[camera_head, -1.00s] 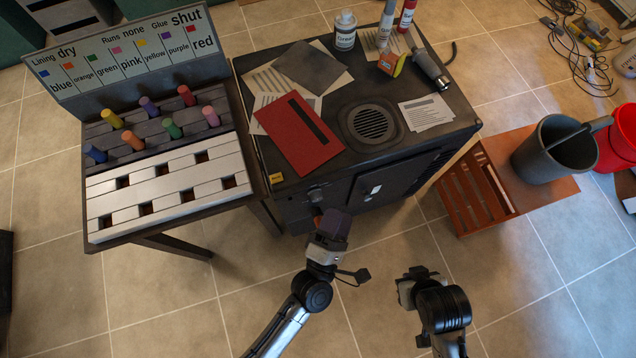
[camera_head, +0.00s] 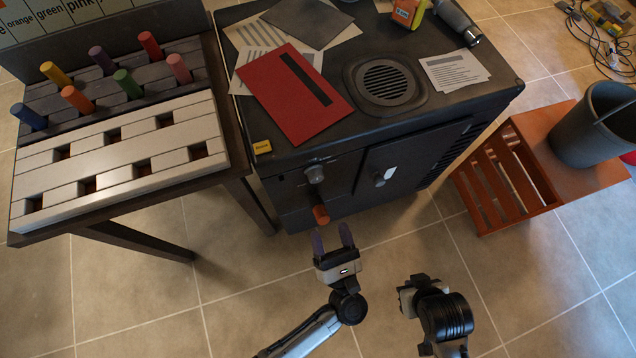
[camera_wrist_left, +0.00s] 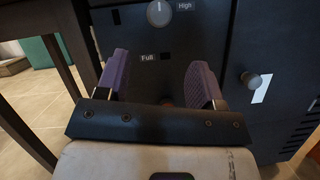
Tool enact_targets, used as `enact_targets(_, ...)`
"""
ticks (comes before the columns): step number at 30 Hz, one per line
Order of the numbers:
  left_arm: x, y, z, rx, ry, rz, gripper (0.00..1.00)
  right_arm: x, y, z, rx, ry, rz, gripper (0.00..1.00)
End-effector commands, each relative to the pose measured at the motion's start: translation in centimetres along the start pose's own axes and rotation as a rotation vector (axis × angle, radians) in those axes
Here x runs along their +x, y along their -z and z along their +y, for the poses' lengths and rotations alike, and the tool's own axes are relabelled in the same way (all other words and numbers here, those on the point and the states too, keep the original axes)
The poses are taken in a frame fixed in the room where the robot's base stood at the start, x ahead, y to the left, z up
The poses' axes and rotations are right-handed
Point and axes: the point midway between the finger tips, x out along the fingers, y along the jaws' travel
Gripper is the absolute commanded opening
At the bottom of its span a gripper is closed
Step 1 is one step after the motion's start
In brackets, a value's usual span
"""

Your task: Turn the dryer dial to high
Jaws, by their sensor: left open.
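The black dryer (camera_head: 285,192) has a round dial (camera_head: 315,174) on its upper left front. In the left wrist view the dial (camera_wrist_left: 158,13) has a white mark pointing about straight up, and the word "High" is printed to its right. A red-orange knob (camera_head: 320,214) sticks out lower on the front; the wrist view mostly hides it. My left gripper (camera_head: 332,236) is open and empty, its purple fingers pointing at the dryer front, below the dial and apart from it. My right gripper (camera_head: 410,292) is at the lower right, away from the dryer; its fingers are not clear.
A red folder (camera_head: 290,98) and papers lie on the dryer top beside a round vent (camera_head: 386,84). A door knob (camera_head: 380,178) is right of the dial. A peg table (camera_head: 120,160) stands left, a wooden crate (camera_head: 505,185) right. The floor before the dryer is clear.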

Motion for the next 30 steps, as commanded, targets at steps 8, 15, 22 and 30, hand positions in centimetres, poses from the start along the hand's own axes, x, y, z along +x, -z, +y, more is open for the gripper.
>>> enact_targets(8, 5.2, 0.1, 0.0, 0.000, -0.002, -0.004, 0.62, 1.1, -0.3, -0.1, 0.003, 0.003, 0.002, 0.00)
enact_targets(15, 9.2, 0.1, 0.0, 0.001, -0.001, -0.003, 0.62, 1.8, -0.5, -0.2, 0.003, 0.003, 0.002, 0.00)
enact_targets(22, 11.4, 0.0, 0.0, 0.002, 0.000, -0.002, 0.62, 2.3, -0.7, -0.1, 0.000, 0.000, 0.001, 0.00)
enact_targets(30, 12.1, 0.0, 0.1, 0.003, 0.001, 0.000, 0.62, 2.4, -0.8, 0.1, -0.006, -0.004, 0.000, 0.00)
